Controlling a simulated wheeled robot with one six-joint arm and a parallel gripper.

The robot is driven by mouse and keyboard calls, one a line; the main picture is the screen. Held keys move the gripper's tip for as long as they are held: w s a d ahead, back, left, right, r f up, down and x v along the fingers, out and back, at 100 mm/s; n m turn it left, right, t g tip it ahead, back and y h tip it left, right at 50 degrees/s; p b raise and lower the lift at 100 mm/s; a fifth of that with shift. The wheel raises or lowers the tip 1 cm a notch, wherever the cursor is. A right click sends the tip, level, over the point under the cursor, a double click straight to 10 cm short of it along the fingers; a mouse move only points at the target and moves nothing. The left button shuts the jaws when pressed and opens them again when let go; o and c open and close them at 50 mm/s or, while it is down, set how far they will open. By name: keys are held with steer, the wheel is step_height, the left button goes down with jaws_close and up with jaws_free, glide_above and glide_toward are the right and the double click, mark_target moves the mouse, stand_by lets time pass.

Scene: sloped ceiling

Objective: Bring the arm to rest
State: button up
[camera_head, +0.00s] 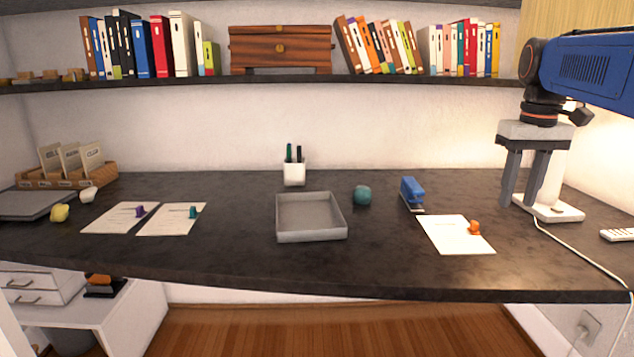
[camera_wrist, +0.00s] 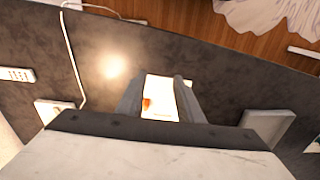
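My gripper (camera_head: 521,200) hangs from my blue arm at the right of the head view, pointing down above the right part of the dark desk (camera_head: 390,270). Its two grey fingers are apart with nothing held between them. In the wrist view, the gripper (camera_wrist: 157,86) shows spread fingers, with a white sheet (camera_wrist: 168,87) and an orange object (camera_wrist: 147,105) lying on the desk beyond the gap. The head view shows that sheet (camera_head: 450,237) and orange object (camera_head: 474,228) to the left of my gripper.
A white lamp base (camera_head: 560,212) with a cable stands just behind my fingers. A blue stapler (camera_head: 412,192), teal ball (camera_head: 362,195), grey tray (camera_head: 311,237) and pen cup (camera_head: 294,172) stand farther left. A shelf (camera_head: 290,79) of books runs above the desk.

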steer(key=s+a+f+t, duration=0.2)
steer(key=s+a+f, duration=0.4)
steer(key=s+f, duration=0.4)
steer(key=s+a+f+t, duration=0.2)
steer(key=s+a+f, duration=0.4)
steer(key=s+f, duration=0.4)
step_height(320, 180, down, 4)
steer(key=shift+s+a+f, duration=0.1)
steer(key=shift+s+a, duration=0.25)
steer(key=shift+o, duration=0.6)
